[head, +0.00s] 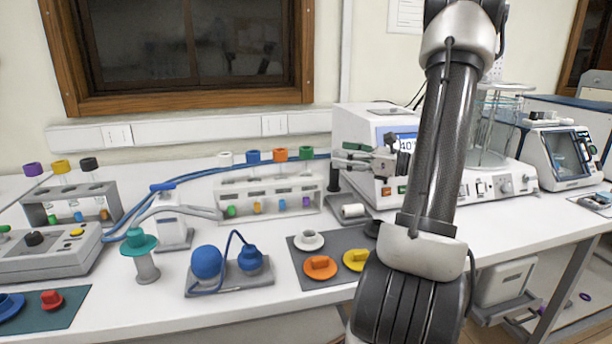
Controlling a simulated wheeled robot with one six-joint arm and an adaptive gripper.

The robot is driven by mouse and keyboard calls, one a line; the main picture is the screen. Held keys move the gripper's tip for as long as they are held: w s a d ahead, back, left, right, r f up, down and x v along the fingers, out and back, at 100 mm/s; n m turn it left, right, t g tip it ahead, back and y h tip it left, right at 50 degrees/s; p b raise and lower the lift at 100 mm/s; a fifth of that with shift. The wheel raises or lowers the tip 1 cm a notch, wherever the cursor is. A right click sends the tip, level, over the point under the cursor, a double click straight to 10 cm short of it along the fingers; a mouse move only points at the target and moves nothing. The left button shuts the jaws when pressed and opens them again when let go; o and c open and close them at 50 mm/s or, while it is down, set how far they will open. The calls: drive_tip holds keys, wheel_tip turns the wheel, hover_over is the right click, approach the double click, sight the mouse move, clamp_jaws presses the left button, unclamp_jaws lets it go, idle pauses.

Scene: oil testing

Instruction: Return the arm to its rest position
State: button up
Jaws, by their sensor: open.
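My arm rises from the bottom right of centre. Its upper link is dark with pale grey joints and reaches the top edge, where it bends out of the picture. What looks like my gripper (345,154) shows left of this link, in front of the white bath instrument (365,125). It points left, and its jaws are apart with nothing seen between them. The forearm and wrist behind it are mostly hidden by the upper link. The gripper is above the bench, clear of the sample rack (270,184) to its left.
The white bench (225,318) holds a grey rack (68,208), a blue-bulbed pump (207,262), a teal-capped bottle (141,255) and a dark mat (308,280) with coloured caps. A small screened instrument (562,155) stands at the right. The wall and window are behind.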

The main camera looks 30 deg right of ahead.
idle(0.4)
drive_tip(key=s+a+f+n+g+h, duration=0.1)
drive_tip(key=s+a+f+n+g, duration=0.1)
drive_tip(key=s+f+n+g, duration=0.1)
drive_tip(key=s+a+f+n+g, duration=0.3)
drive_tip(key=s+n+g, duration=0.2)
drive_tip(key=s, duration=0.3)
drive_tip(key=s+a+f+n+g+h, duration=0.1)
drive_tip(key=s+a+f+n+g, duration=0.1)
drive_tip(key=s+f+n+g, duration=0.1)
drive_tip(key=shift+s+a+n+g+h, duration=0.2)
drive_tip(key=shift+s+n+g, duration=0.1)
drive_tip(key=shift+s+n, duration=0.35)
drive_tip(key=shift+s+a+n+g+h, duration=0.15)
drive_tip(key=shift+s+n+g, duration=0.15)
drive_tip(key=shift+s+n, duration=0.35)
drive_tip(key=s+a+r+n+h, duration=0.2)
drive_tip(key=a+r+n+h, duration=0.1)
drive_tip(key=r+n, duration=0.2)
drive_tip(key=s+a+r+n+t+h, duration=0.1)
drive_tip(key=s+a+r+n+h, duration=0.1)
drive_tip(key=r+n, duration=0.4)
drive_tip(key=a+n+h, duration=0.1)
drive_tip(key=n+h, duration=0.1)
drive_tip(key=n, duration=0.2)
drive_tip(key=shift+s+a+r+n+t, duration=0.15)
drive_tip(key=shift+r+n+t, duration=0.05)
drive_tip(key=shift+n+t, duration=0.1)
